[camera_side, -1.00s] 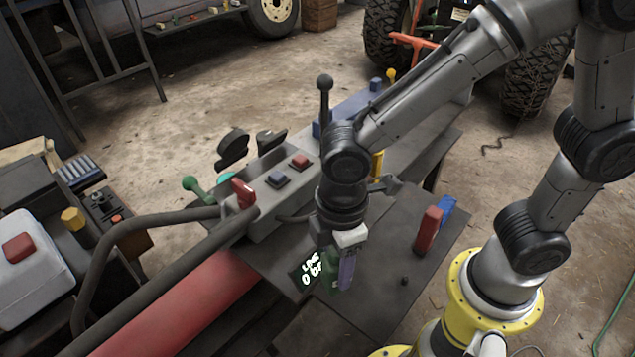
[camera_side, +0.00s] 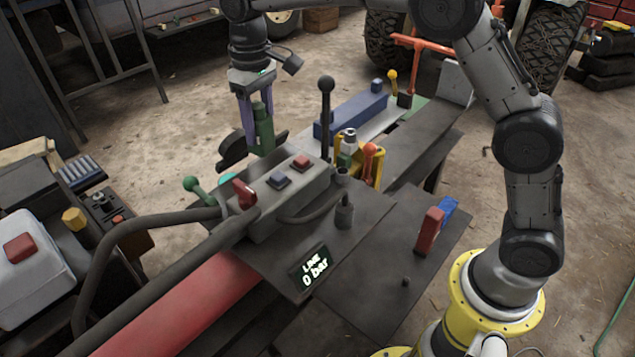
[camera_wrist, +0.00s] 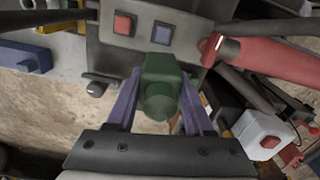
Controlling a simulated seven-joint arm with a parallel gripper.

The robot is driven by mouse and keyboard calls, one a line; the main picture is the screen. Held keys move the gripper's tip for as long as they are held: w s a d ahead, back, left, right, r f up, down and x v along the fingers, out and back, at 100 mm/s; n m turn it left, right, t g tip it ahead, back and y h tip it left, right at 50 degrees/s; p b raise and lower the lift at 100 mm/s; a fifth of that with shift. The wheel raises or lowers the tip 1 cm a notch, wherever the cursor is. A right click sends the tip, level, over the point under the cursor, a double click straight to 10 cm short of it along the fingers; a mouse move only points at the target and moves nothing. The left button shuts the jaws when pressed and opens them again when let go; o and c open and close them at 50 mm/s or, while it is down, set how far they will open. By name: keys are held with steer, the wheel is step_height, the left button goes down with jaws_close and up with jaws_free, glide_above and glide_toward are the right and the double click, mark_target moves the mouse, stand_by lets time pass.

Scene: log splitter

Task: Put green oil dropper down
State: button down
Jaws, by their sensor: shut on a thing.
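My gripper (camera_side: 256,118) is shut on the green oil dropper (camera_side: 264,130), a dark green bottle-like piece held upright between the purple fingers. In the side view it is raised at the far side of the control box, near a black rounded part. In the wrist view the dropper (camera_wrist: 163,88) sits between both fingers, with the control box beyond it. What lies directly beneath the dropper is partly hidden by the control box.
The control box (camera_side: 300,193) carries a blue button, a red button and a red lever (camera_side: 243,194). A tall black-knobbed lever (camera_side: 326,110) stands to the right of the gripper. The display (camera_side: 311,268) reads 0 bar.

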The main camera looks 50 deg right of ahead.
steer(key=w+d+f+m, duration=0.2)
steer(key=w+d+f, duration=0.25)
steer(key=d, duration=0.65)
steer(key=s+a+r+n, duration=0.1)
steer(key=s+a+r, duration=0.2)
steer(key=r, duration=0.4)
steer(key=s+a+r, duration=0.2)
steer(key=s+r, duration=0.2)
steer(key=r, duration=0.3)
steer(key=s+d+f+m, duration=0.1)
steer(key=s+d+m, duration=0.3)
steer(key=s+d, duration=0.4)
steer(key=s, duration=0.3)
steer(key=shift+f, duration=0.15)
